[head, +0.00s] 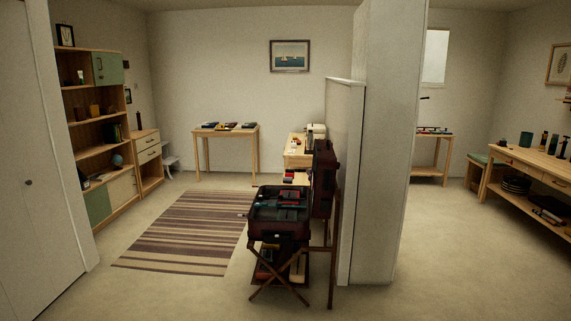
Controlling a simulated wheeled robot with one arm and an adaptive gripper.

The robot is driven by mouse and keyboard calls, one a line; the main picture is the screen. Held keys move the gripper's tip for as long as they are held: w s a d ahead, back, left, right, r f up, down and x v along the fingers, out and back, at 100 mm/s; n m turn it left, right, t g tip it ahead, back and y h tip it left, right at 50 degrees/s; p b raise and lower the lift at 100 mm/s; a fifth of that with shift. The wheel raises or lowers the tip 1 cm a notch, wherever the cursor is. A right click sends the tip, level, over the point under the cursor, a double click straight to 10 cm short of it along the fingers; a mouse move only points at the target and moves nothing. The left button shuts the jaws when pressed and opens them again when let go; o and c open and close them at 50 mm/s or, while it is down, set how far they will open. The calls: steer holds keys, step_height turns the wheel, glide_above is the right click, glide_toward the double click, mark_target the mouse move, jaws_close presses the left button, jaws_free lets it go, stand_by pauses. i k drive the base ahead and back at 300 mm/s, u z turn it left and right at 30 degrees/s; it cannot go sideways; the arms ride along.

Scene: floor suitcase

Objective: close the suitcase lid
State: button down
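A dark maroon suitcase (278,230) rests open on a wooden folding stand at the middle of the head view. Its lid (322,180) stands about upright on the right side, close to the white partition. Red, blue and dark items show inside the suitcase body, too small to name surely. My gripper does not show in this view.
A white partition and pillar (382,150) stand just right of the stand (273,280). A striped rug (190,230) lies to the left. A shelf unit (98,140) lines the left wall. Tables (228,132) stand behind. The floor in front is clear.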

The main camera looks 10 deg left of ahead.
mark_target(325, 163)
steer(key=u, duration=0.75)
steer(key=i, duration=1.75)
steer(key=z, duration=0.25)
steer(key=i, duration=1.7)
steer(key=z, duration=0.85)
